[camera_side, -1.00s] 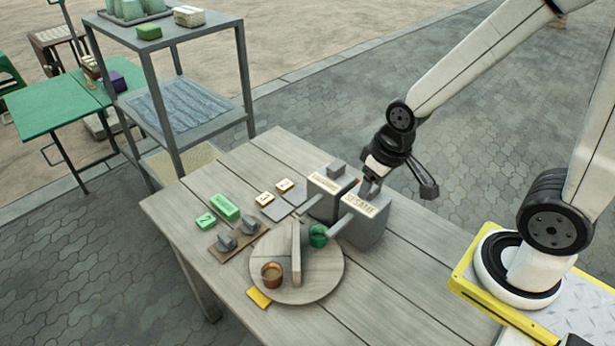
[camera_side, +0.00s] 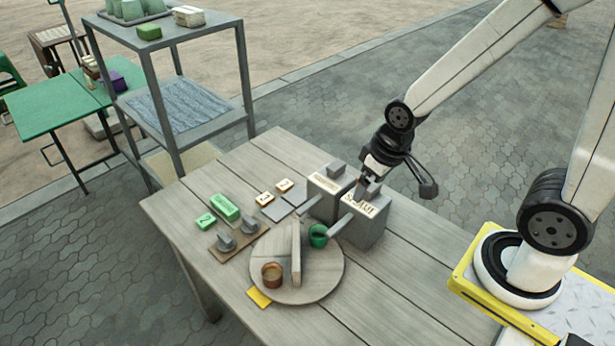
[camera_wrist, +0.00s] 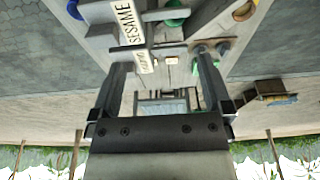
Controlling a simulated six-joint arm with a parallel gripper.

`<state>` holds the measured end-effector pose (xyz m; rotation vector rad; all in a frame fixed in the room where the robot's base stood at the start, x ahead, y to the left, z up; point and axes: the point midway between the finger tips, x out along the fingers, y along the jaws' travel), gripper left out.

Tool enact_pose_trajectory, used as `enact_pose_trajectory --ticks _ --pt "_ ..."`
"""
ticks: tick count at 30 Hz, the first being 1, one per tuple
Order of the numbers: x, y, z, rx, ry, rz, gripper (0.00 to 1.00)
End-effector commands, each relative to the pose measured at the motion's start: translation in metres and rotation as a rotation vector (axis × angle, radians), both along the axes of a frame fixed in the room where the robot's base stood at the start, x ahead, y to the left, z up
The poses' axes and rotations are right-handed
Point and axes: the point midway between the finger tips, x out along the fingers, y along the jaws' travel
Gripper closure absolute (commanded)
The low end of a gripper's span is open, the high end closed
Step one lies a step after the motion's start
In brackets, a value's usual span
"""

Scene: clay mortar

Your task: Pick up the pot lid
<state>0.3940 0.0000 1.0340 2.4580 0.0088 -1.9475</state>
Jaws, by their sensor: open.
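A square grey pot labelled SESAME (camera_side: 364,229) stands near the middle of the table in the side view. Its flat lid (camera_side: 379,202) is on top, with a grey block knob. My gripper (camera_side: 369,186) is at the knob, pointing down; it is open. Whether its fingers straddle the knob or stay just above it, I cannot tell. In the wrist view, the two fingers of my gripper (camera_wrist: 162,68) are wide apart, and the SESAME label (camera_wrist: 130,22) shows beyond them at the top. A second grey pot (camera_side: 324,205) with a knobbed lid stands close behind it.
A round board (camera_side: 325,282) carries an upright slab (camera_side: 296,250), a brown cup (camera_side: 272,274) and a green cup (camera_side: 318,235). Grey handles project from the pots. Small green blocks (camera_side: 225,207) lie farther left. The table's right front is clear.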

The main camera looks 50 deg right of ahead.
Motion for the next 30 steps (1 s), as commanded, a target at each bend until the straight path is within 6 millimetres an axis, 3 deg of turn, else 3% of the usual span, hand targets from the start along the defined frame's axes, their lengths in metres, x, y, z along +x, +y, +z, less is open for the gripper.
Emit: enact_pose_trajectory --ticks 8,17,30 --pt "0.030 0.004 -0.003 -0.007 0.025 0.117 0.00" --pt "0.096 0.015 -0.019 -0.006 0.064 0.401 0.00" --pt "0.185 0.039 -0.066 0.037 0.065 0.864 0.00"
